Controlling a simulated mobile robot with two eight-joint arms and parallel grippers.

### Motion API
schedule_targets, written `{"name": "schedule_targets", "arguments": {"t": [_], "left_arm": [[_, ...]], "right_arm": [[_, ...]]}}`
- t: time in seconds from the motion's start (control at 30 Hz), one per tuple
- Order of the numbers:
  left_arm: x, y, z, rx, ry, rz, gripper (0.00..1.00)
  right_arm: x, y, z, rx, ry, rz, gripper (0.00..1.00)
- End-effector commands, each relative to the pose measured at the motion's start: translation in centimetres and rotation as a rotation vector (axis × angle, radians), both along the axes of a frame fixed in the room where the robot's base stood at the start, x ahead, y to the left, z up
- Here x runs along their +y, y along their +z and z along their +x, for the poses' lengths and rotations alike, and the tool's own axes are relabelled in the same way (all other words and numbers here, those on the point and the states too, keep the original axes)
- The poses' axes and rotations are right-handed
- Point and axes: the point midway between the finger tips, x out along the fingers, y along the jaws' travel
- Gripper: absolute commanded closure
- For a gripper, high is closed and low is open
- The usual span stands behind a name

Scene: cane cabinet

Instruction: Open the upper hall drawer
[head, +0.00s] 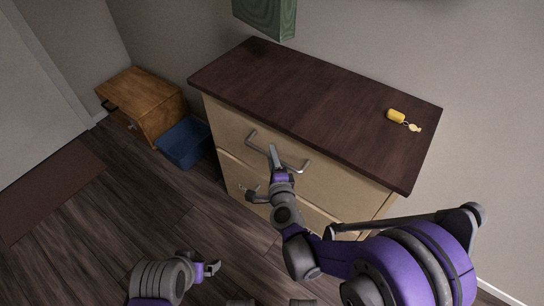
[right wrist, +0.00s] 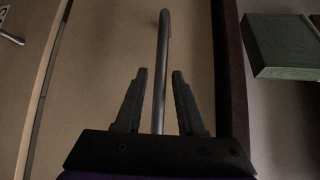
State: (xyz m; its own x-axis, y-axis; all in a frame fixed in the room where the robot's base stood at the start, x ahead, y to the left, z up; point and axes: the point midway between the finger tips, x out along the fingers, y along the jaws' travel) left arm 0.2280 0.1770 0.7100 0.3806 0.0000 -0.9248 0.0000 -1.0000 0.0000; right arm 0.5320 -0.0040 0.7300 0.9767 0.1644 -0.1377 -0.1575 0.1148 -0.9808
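The cabinet has a dark brown top (head: 300,95) and cream drawer fronts. The upper drawer (head: 225,120) looks shut, its front flush with the cabinet. Its grey bar handle (head: 258,143) runs across the front, and the handle also shows in the right wrist view (right wrist: 162,40). My right gripper (head: 264,174) is open at this handle. In the right wrist view its two fingers (right wrist: 159,74) lie on either side of the bar, with a gap on each side. The gripper hides part of the handle. My left gripper (head: 210,268) is low, away from the cabinet; its opening is unclear.
A yellow key fob with a key (head: 397,117) lies on the cabinet top. A green box (head: 266,15) is at the wall above. A small wooden cabinet (head: 145,100) and a blue bin (head: 184,143) stand to the left. The floor in front is clear.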

Motion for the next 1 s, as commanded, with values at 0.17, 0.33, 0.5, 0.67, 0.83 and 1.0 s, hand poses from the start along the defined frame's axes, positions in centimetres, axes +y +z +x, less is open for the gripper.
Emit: {"name": "schedule_targets", "arguments": {"t": [0.17,0.33,0.5,0.67,0.83,1.0], "left_arm": [[0.0,0.0,0.0,0.0,0.0,0.0,0.0],[0.0,0.0,0.0,0.0,0.0,0.0,0.0],[0.0,0.0,0.0,0.0,0.0,0.0,0.0],[0.0,0.0,0.0,0.0,0.0,0.0,0.0],[0.0,0.0,0.0,0.0,0.0,0.0,0.0],[0.0,0.0,0.0,0.0,0.0,0.0,0.0]], "right_arm": [[0.01,0.0,-0.02,0.0,0.0,0.0,0.96],[0.01,0.01,-0.03,0.0,0.0,0.0,1.0],[0.01,0.01,-0.03,0.0,0.0,0.0,1.0],[0.02,0.0,-0.03,0.0,0.0,0.0,1.0],[0.01,0.0,-0.04,0.0,0.001,0.0,1.0],[0.01,0.0,-0.04,0.0,0.001,0.0,1.0]]}}
